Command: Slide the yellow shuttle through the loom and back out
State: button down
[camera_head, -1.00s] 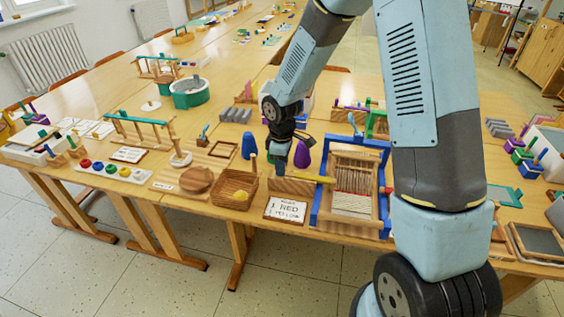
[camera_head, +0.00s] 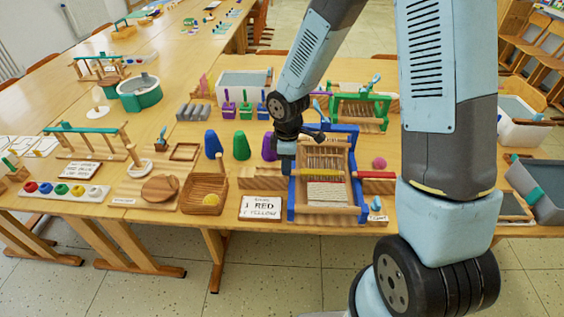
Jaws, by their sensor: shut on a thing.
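The loom (camera_head: 293,198) has a blue frame, pale warp threads and woven cloth at its near end. It stands on the table right of centre. My gripper (camera_head: 287,166) is at the loom's left side, pointing down. It is shut on the yellow shuttle, whose gripped end is mostly hidden by the gripper. The yellow shuttle (camera_head: 335,174) lies crosswise within the loom, partly hidden by frame and threads. A red shuttle (camera_head: 378,175) lies at the loom's right side. Whether the two shuttles touch is unclear.
A sign reading 1 red, 1 yellow (camera_head: 261,208) and a basket with a yellow ball (camera_head: 187,184) stand to the left. Blue (camera_head: 213,145), green (camera_head: 241,146) and purple cones stand behind. A green loom (camera_head: 385,109) is behind right. My arm covers much of the right.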

jog(key=shift+d, duration=0.3)
jog(key=c, duration=1)
grip_release()
jog(key=shift+w, duration=0.1)
jog(key=shift+o, duration=0.2)
notch_tip(320, 180, up, 14)
jog(key=shift+f, duration=0.15)
